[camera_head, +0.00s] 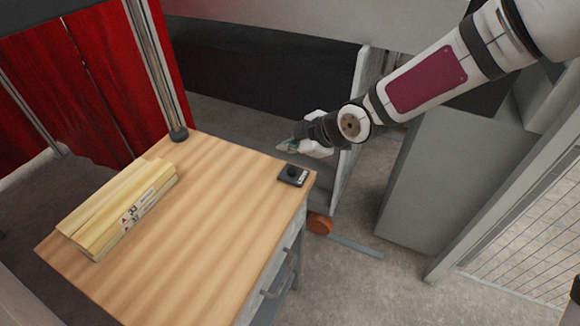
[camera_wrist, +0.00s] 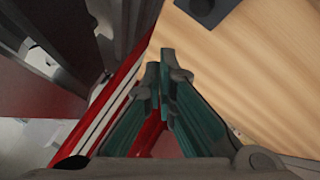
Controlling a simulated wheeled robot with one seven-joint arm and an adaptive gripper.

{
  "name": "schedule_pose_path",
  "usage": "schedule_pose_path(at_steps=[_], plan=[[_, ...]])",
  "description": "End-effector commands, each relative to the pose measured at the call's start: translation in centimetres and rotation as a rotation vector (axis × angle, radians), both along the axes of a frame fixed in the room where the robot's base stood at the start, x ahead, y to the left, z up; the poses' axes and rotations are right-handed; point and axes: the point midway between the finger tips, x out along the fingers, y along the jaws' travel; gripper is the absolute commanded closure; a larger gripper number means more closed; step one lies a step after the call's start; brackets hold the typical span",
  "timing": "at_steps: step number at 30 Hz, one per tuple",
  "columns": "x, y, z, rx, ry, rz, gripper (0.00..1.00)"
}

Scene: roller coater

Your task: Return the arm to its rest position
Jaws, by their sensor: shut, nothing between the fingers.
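My arm reaches in from the upper right in the head view. My gripper (camera_head: 284,147) hangs at its end, at the far right corner of a wooden cabinet top (camera_head: 215,200). The wrist view shows the teal-lined fingers of my gripper (camera_wrist: 160,62) brought together at the tips, with nothing between them. They overlap the picture of the wooden top's edge (camera_wrist: 250,70); their exact height above it I cannot tell.
A small black box (camera_head: 293,175) sits near the top's right corner. Yellowish labelled planks (camera_head: 122,207) lie at its left. A metal post (camera_head: 158,70) and red curtain (camera_head: 85,85) stand behind. A grey cabinet (camera_head: 425,190) stands right; floor shows between.

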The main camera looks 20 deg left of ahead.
Motion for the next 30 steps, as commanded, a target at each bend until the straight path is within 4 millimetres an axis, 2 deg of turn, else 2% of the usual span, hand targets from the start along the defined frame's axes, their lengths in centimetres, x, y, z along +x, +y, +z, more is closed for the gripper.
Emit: schedule_pose_path(at_steps=[14,18,20,23,30], plan=[[0.0,0.0,0.3,0.000,0.001,0.000,1.00],[0.1,-0.9,0.6,-0.023,0.005,-0.024,1.00],[0.2,-2.2,1.0,-0.052,0.014,-0.057,1.00],[0.4,-5.7,2.1,-0.123,0.035,-0.155,1.00],[-0.9,-16.3,6.9,-0.262,0.108,-0.514,1.00]])
